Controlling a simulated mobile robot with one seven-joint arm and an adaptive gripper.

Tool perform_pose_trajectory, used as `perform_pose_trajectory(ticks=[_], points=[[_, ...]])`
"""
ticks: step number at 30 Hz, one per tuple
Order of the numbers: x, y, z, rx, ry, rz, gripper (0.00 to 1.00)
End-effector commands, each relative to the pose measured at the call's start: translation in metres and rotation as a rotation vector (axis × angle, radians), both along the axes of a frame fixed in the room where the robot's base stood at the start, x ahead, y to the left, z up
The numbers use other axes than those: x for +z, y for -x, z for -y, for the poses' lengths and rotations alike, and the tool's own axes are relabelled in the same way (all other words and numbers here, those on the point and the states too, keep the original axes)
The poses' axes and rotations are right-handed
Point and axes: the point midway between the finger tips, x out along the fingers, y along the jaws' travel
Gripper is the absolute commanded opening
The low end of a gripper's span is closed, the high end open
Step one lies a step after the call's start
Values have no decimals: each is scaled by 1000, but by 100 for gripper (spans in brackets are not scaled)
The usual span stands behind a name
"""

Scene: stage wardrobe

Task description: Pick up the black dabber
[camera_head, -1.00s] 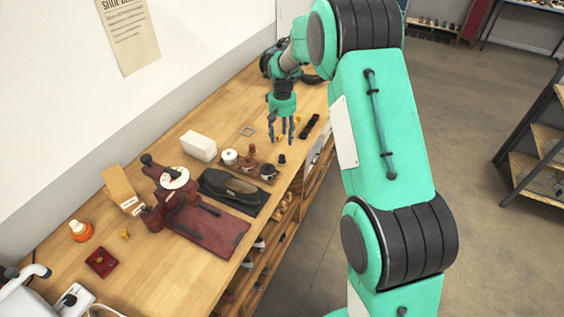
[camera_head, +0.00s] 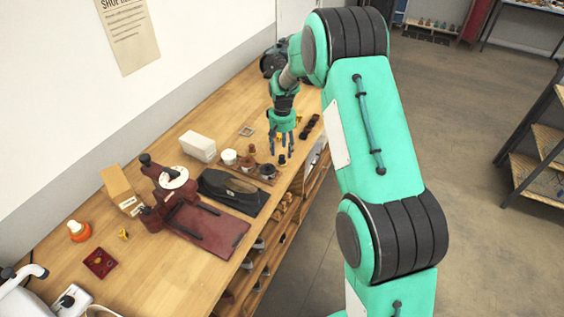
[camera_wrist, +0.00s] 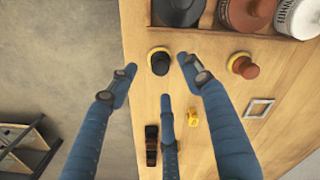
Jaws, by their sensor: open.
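The black dabber (camera_wrist: 160,62) stands upright on the wooden bench near its front edge, with a pale yellow base showing around its dark knob. It also shows as a small dark shape in the head view (camera_head: 282,159). My gripper (camera_wrist: 155,82) is open above it, its three blue fingers spread. In the wrist view the dabber lies between the two upper fingertips, and I see no clear contact. In the head view my gripper (camera_head: 283,152) hangs pointing down over the bench beside the dabber.
A brown dabber (camera_wrist: 243,66) stands close by on the right. A tray (camera_wrist: 210,28) of round tins lies just beyond. A yellow piece (camera_wrist: 192,118), a square metal frame (camera_wrist: 259,108) and a dark strip (camera_wrist: 151,145) lie on the bench. The bench edge drops to the floor.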

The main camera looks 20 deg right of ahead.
Motion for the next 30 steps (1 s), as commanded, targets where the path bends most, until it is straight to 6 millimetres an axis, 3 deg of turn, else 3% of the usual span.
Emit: perform_pose_trajectory(ticks=[15, 30], points=[[-49, 1, -2, 0, 0, 0, 50], [-51, 1, -2, 0, 0, 0, 50]])
